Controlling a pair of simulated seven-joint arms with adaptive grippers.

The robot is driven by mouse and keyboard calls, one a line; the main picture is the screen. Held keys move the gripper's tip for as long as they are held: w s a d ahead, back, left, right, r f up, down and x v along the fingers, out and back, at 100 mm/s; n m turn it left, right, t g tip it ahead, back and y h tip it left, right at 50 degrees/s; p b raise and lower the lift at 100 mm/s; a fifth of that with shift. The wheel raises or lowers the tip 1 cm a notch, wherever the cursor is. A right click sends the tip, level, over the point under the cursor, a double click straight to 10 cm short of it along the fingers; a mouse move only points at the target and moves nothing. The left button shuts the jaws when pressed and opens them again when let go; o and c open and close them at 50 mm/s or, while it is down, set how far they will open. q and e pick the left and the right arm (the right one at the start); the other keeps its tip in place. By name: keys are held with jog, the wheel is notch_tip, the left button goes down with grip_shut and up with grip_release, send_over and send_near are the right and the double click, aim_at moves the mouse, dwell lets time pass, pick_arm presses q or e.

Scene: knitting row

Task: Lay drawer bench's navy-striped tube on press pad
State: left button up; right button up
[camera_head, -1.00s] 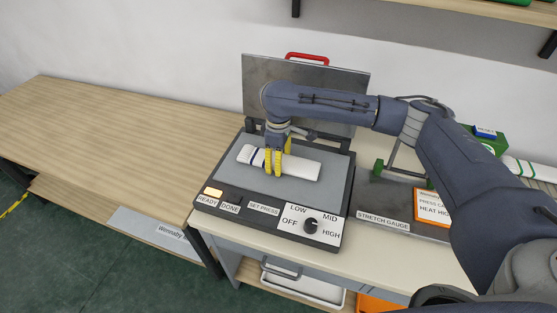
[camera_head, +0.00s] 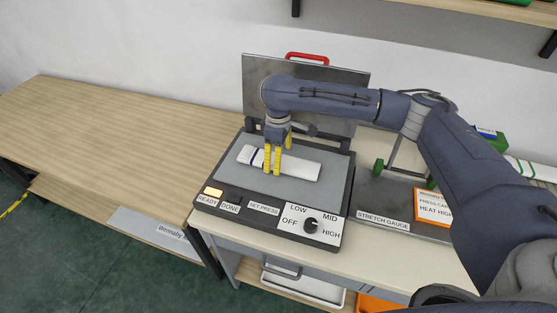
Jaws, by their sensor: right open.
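A white tube with navy stripes near its left end (camera_head: 300,166) lies flat on the grey press pad (camera_head: 325,195). The press lid (camera_head: 345,105) with its red handle stands open behind the pad. My right gripper (camera_head: 272,163) has yellow fingers and is open, pointing down at the striped end of the tube. Its fingers hide part of the tube, and I cannot tell whether they touch it. My left gripper is not in view.
The press front carries a knob (camera_head: 311,225) and labels. A stretch gauge (camera_head: 383,206) and an orange-edged card (camera_head: 432,207) stand to the right. A white, green-striped tube (camera_head: 530,170) lies at far right. The wooden table (camera_head: 110,135) at left is clear.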

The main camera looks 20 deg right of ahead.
notch_tip(320, 180, up, 10)
jog(key=shift+r, duration=0.25)
dwell(0.3)
jog(key=shift+a, duration=0.1)
dwell(0.3)
